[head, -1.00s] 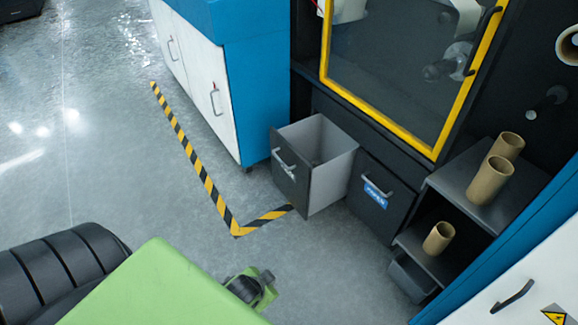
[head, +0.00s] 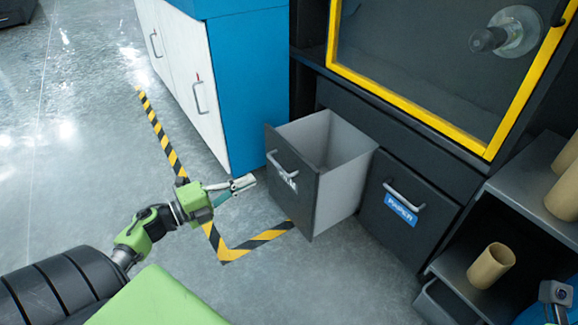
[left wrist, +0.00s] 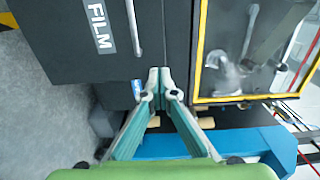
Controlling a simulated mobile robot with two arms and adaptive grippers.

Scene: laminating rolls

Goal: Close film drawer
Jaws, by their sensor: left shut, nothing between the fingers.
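The film drawer (head: 325,205) stands pulled out of the dark machine, and its inside looks empty. Its dark front carries a grey bar handle (head: 284,165) and a partly hidden label. In the left wrist view the drawer front (left wrist: 65,50) shows sideways, with a FILM label (left wrist: 98,25) and the handle (left wrist: 133,28). My left gripper (head: 248,183) is in front of the drawer front, a little to its left in the head view, and appears apart from it. Its fingers (left wrist: 161,82) are shut with nothing between them.
The drawer labelled PAPER (head: 405,205) beside it is shut. Shelves at the right hold cardboard tubes (head: 491,265). A blue and white cabinet (head: 232,90) stands to the left. Striped floor tape (head: 240,250) passes below the drawer; open floor lies left.

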